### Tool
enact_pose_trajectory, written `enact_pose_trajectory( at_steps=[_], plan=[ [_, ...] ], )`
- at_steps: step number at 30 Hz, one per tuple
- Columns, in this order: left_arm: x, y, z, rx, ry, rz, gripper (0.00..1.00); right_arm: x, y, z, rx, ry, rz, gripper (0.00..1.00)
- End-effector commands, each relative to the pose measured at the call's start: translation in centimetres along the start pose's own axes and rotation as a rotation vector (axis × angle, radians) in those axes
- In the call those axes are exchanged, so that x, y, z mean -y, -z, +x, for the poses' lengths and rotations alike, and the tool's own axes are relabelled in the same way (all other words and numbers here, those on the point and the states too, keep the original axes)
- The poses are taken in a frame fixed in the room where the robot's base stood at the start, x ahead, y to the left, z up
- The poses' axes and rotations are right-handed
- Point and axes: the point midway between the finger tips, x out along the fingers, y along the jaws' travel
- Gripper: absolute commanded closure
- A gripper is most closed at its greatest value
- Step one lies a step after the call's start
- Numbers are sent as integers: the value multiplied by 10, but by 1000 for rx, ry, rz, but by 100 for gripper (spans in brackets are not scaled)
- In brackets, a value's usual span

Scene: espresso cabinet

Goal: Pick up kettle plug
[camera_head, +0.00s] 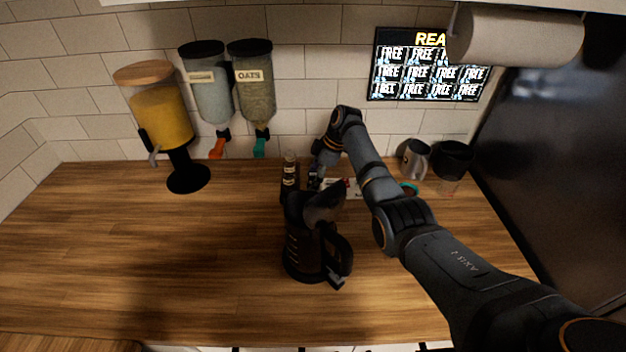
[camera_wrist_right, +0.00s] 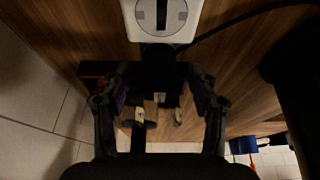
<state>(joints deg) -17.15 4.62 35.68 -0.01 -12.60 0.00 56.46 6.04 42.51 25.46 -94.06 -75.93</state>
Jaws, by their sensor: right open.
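My right gripper (camera_head: 318,174) points down at the back of the wooden counter, behind the black kettle (camera_head: 303,250). In the right wrist view my right gripper (camera_wrist_right: 158,76) is open, with one finger on each side. A dark block, perhaps the kettle plug (camera_wrist_right: 158,53), sits between the fingertips at the edge of a white socket plate (camera_wrist_right: 130,14). Its outline is too dark to tell whether the fingers touch it. A black cord (camera_wrist_right: 232,22) runs from near the plate to the right. My left gripper is not in view.
A dark rack with labelled jars (camera_head: 290,170) stands close left of the gripper. A metal pitcher (camera_head: 415,160) and a dark cup (camera_head: 453,160) stand at the back right. Dispensers (camera_head: 160,110) line the back left. The counter's left side (camera_head: 120,260) is clear.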

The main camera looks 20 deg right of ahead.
Motion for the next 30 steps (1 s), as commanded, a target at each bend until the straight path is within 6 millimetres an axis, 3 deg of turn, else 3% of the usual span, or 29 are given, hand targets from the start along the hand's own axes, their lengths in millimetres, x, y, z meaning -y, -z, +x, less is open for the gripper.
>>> enact_pose_trajectory(
  at_steps=[8,21,30],
  plan=[
    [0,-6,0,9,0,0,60,0,-1,6,1,-1,0,42],
    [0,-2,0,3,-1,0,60,0,-1,5,1,-1,0,100],
    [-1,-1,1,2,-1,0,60,-1,2,0,0,-3,-1,100]
  ],
)
